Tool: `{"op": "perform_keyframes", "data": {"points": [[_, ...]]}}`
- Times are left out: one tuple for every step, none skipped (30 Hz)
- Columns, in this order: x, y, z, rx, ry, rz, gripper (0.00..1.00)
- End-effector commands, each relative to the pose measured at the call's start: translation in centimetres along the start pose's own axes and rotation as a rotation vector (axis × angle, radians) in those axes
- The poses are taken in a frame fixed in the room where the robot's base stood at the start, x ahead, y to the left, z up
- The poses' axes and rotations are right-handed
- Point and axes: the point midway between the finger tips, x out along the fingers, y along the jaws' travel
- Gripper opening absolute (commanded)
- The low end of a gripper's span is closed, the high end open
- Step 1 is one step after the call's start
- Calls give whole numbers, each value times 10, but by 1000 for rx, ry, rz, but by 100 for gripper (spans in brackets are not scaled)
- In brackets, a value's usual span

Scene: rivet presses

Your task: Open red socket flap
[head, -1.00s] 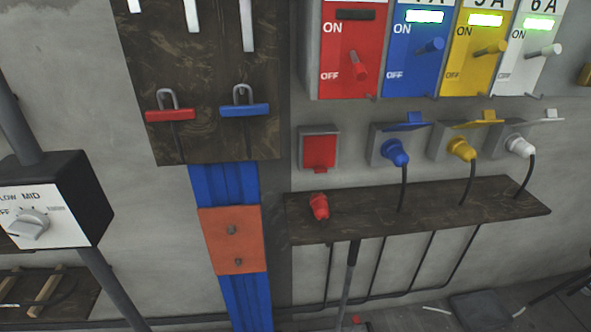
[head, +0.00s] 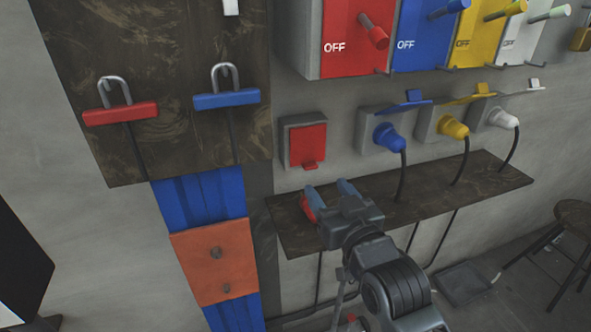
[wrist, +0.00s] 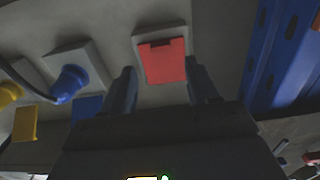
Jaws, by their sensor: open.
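The red socket flap (head: 308,147) is closed over its grey wall socket box (head: 290,136), with a small red tab at its lower edge. In the wrist view the red flap (wrist: 164,62) shows ahead, framed between my two fingers. My gripper (head: 328,191) is open and empty, below the flap and apart from it; its fingers also show in the wrist view (wrist: 162,88). A red plug (head: 310,207) lies on the wooden shelf, partly hidden behind my gripper.
Blue (head: 390,138), yellow (head: 453,127) and white (head: 503,118) plugs sit in sockets to the right, flaps raised, cables hanging. The wooden shelf (head: 470,188) juts out below. Red (head: 358,35) and other switch boxes are above. A stool (head: 575,215) stands far right.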

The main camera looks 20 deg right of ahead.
Motion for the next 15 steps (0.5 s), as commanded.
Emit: {"op": "perform_keyframes", "data": {"points": [[4,0,-1,-1,1,0,60],[6,0,-2,-1,2,0,60],[10,0,-2,-2,2,0,60],[13,0,-2,-2,2,0,60],[17,0,-2,-3,1,0,60],[23,0,-2,-3,3,0,60],[27,1,-2,-3,2,0,60],[32,1,-2,-3,2,0,60],[39,1,-2,-2,2,0,60],[43,1,-2,-2,2,0,60],[48,1,-2,-2,2,0,60],[53,1,-2,-3,1,0,60],[57,1,-2,-3,2,0,60],[61,1,-2,-2,2,0,60],[66,0,-1,-2,1,0,60]]}}
